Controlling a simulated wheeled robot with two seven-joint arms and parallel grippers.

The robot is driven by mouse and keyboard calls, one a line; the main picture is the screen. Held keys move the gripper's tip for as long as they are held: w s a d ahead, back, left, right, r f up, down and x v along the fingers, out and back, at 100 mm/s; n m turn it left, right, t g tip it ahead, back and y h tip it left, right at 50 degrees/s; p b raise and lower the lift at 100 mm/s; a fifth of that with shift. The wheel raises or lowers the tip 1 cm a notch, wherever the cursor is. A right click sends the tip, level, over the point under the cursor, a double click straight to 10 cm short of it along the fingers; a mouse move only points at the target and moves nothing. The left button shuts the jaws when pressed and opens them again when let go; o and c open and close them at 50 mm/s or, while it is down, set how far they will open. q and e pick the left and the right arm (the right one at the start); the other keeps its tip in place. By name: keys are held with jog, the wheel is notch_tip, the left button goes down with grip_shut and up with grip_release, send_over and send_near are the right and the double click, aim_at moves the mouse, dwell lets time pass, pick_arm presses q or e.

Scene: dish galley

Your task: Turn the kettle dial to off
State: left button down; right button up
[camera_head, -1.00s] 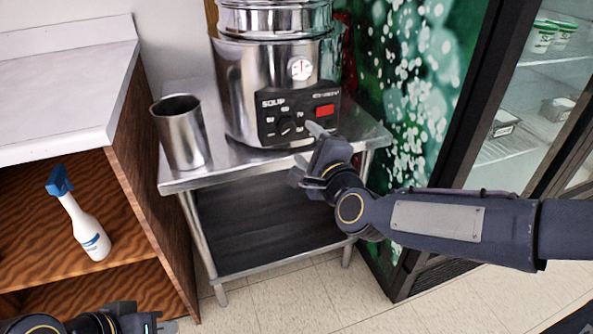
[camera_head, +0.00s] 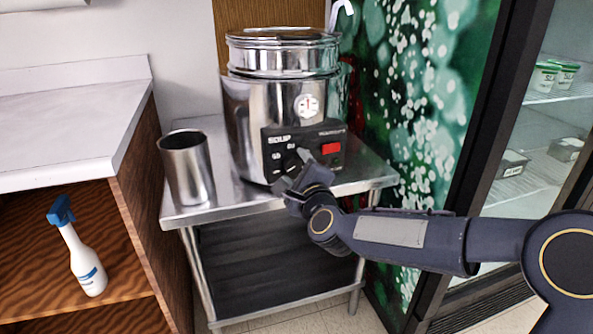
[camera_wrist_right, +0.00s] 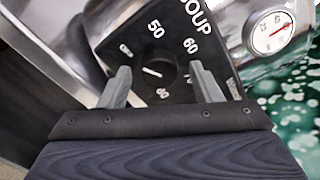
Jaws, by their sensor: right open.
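The soup kettle (camera_head: 250,125) is a shiny steel pot with a lid, standing on a steel table. Its black control panel (camera_head: 275,150) faces me and has a red display (camera_head: 332,148). In the right wrist view the round black dial (camera_wrist_right: 158,72) has a white pointer line and numbers around it. My right gripper (camera_head: 290,178) is in front of the panel's lower part and partly hides the dial in the head view. Its two fingers (camera_wrist_right: 160,85) are open, one on each side of the dial in the wrist view. I cannot tell whether they touch it. My left gripper is out of view.
A steel cup (camera_head: 188,170) stands on the steel table (camera_head: 225,205), left of the kettle. A gauge (camera_wrist_right: 270,32) sits on the kettle above the panel. A wooden shelf unit with a spray bottle (camera_head: 85,262) is at the left, a glass-door fridge (camera_head: 530,130) at the right.

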jog(key=c, duration=1)
